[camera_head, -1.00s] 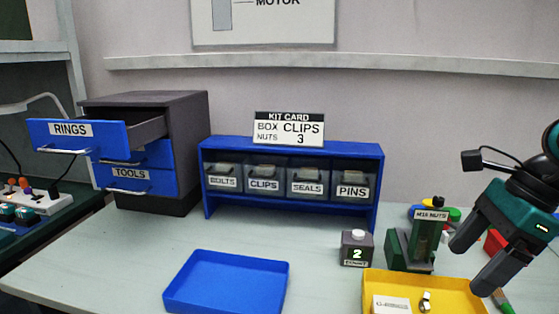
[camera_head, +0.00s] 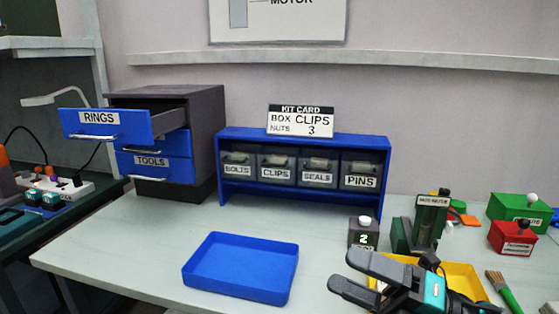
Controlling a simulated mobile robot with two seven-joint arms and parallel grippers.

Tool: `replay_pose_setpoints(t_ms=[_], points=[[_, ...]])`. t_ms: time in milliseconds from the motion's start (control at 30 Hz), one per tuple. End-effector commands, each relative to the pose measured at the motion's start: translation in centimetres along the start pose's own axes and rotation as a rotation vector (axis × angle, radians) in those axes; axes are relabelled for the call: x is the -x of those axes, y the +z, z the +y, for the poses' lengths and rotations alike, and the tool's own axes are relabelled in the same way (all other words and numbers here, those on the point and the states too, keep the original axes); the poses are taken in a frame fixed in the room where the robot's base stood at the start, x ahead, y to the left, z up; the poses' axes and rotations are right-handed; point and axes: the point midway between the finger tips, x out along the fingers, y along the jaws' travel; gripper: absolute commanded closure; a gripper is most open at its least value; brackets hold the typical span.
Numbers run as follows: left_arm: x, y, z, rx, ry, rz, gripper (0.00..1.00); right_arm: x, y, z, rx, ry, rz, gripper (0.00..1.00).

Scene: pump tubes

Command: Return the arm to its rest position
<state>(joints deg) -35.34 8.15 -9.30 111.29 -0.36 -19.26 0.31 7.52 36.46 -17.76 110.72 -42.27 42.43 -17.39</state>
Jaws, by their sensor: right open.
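My right gripper (camera_head: 352,275) is at the lower right, low in the picture. Its two dark fingers point left and stand apart, with nothing between them. It is in front of the yellow tray (camera_head: 462,274) and hides much of it, including whatever lies inside. My left gripper is not in view.
An empty blue tray (camera_head: 238,292) lies mid-table. The RINGS drawer (camera_head: 105,124) sticks out of the cabinet (camera_head: 205,110). Behind are the blue bin rack (camera_head: 300,139), a counter box (camera_head: 364,233) and the nuts dispenser (camera_head: 430,222). A brush (camera_head: 507,293), red box (camera_head: 511,238) and green box (camera_head: 520,210) are right.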

Motion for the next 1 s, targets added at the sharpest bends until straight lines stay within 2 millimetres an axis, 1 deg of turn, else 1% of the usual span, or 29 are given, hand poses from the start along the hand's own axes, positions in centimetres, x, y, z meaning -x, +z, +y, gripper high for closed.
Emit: replay_pose_setpoints(t_ms=[33, 67, 133, 167, 200, 233, 267, 300, 367, 400, 467, 500, 600, 700, 800, 1000], points=[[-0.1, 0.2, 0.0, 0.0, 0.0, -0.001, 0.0, 0.7, 0.1, -1.8, -0.166, 0.026, -0.147, 0.18], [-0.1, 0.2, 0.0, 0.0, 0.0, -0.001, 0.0, 1.2, 0.4, -2.8, -0.26, 0.037, -0.235, 0.18], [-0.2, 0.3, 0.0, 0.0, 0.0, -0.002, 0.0, 3.0, 0.7, -5.8, -0.485, 0.051, -0.439, 0.18], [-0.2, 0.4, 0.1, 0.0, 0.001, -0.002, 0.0, 4.1, 0.5, -7.2, -0.584, 0.053, -0.528, 0.18], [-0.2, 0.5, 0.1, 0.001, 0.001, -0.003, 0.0, 5.6, 0.1, -9.4, -0.715, 0.052, -0.646, 0.18], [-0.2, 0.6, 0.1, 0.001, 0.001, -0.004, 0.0, 6.8, -0.6, -11.1, -0.814, 0.048, -0.735, 0.18], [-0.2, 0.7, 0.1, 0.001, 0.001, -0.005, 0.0, 8.1, -1.4, -12.7, -0.911, 0.042, -0.821, 0.18], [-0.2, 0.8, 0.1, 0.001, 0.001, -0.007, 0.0, 9.7, -2.7, -14.7, -1.026, 0.034, -0.925, 0.18], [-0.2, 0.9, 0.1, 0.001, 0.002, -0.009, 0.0, 11.8, -4.8, -17.3, -1.178, 0.017, -1.061, 0.18], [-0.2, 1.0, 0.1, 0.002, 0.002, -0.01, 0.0, 13.0, -6.4, -18.8, -1.268, 0.006, -1.141, 0.18], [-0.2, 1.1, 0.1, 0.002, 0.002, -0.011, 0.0, 14.7, -8.8, -20.6, -1.389, -0.012, -1.251, 0.18], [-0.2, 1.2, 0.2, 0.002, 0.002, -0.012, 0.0, 15.7, -10.4, -21.6, -1.459, -0.023, -1.313, 0.18], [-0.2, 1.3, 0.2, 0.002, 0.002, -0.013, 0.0, 17.5, -14.0, -23.4, -1.601, -0.049, -1.441, 0.18], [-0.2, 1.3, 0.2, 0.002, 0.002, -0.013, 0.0, 18.5, -16.4, -24.3, -1.689, -0.068, -1.521, 0.18], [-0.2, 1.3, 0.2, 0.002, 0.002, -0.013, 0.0, 18.9, -17.4, -24.6, -1.728, -0.075, -1.555, 0.18], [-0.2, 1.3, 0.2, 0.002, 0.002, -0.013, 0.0, 19.0, -17.5, -24.7, -1.732, -0.078, -1.559, 0.18]])
